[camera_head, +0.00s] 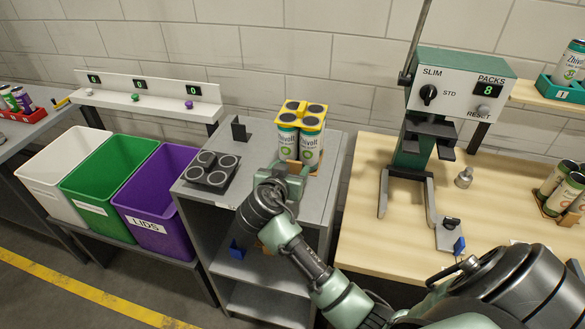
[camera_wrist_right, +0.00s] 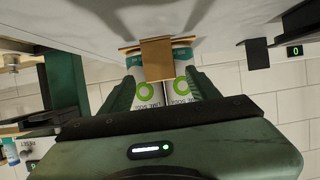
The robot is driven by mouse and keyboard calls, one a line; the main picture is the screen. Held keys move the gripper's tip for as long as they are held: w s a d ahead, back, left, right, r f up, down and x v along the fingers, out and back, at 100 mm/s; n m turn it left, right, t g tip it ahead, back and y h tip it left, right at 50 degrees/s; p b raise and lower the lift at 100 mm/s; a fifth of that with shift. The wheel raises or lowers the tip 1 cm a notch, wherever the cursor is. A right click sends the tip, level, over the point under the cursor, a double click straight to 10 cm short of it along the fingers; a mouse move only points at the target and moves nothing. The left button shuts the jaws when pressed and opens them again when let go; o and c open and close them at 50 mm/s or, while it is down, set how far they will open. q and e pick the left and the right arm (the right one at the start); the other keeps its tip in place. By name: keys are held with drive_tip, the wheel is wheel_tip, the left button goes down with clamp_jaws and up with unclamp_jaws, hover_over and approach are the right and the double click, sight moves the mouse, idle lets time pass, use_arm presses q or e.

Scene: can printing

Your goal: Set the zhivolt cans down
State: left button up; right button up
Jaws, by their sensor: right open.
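The zhivolt cans (camera_head: 309,150) are white and green and stand upright as a pack under a yellow top holder (camera_head: 304,112), on the grey shelf unit. A brown cardboard piece (camera_head: 299,167) shows at their lower front. My right gripper (camera_head: 292,178) is open, right in front of the pack. The right wrist view is upside down; there the two front cans (camera_wrist_right: 165,93) show between the spread fingers, with the cardboard (camera_wrist_right: 156,60) in front of them. I cannot tell whether the fingers touch the cans. My left gripper is not in view.
A dark tray with round cups (camera_head: 211,170) lies left on the shelf top (camera_head: 237,192). White, green and purple bins (camera_head: 160,195) stand further left. A can press (camera_head: 455,85) reading 8 and more cans (camera_head: 565,188) are on the wooden table (camera_head: 510,215) at right.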

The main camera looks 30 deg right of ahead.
drive_tip(key=b+v, duration=0.2)
drive_tip(key=v, duration=0.6)
drive_tip(key=shift+s+a, duration=0.15)
drive_tip(key=shift+a, duration=0.05)
drive_tip(key=shift+s+a+r, duration=0.35)
drive_tip(key=shift+s+r, duration=0.05)
